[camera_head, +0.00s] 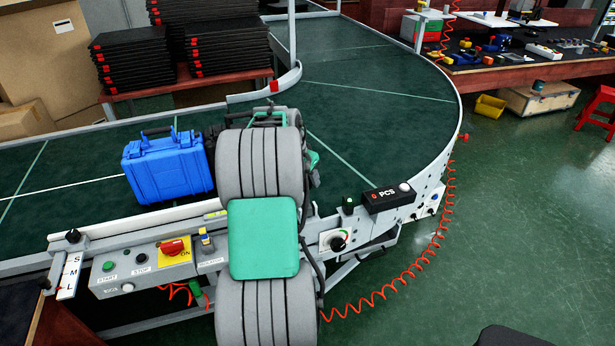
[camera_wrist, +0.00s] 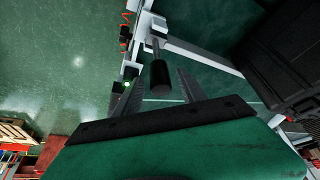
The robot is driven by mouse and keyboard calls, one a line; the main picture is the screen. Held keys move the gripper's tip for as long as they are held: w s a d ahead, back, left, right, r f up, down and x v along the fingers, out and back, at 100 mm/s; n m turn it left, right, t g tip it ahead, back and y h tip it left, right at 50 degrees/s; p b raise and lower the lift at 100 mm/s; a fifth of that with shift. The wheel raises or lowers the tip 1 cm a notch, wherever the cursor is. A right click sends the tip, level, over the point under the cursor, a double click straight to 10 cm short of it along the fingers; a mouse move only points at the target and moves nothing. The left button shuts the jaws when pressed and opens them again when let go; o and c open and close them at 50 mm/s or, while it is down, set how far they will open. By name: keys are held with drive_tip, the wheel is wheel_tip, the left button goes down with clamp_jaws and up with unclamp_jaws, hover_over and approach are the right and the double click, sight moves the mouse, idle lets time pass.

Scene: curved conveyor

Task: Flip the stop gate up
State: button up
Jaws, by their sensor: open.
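In the wrist view a black cylindrical handle (camera_wrist: 160,73) on a thin grey rod appears between my open fingers. It looks like the stop gate's handle, and the rod runs up to a white-grey bar (camera_wrist: 192,50) at the conveyor's edge. My gripper (camera_wrist: 158,85) is open, with one finger on each side of the handle in this view. I cannot tell whether the fingers touch it. In the head view my green and grey arm covers my gripper and the gate, so the gate's position is unclear.
A blue case (camera_head: 168,165) lies on the green conveyor (camera_head: 350,85), left of my arm. A control box (camera_head: 145,270), a counter (camera_head: 390,197) and a red coiled cord (camera_head: 440,230) line the near edge.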

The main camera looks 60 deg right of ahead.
drive_tip(key=shift+d+f, duration=0.2)
drive_tip(key=shift+f, duration=0.3)
clamp_jaws()
idle(1.1)
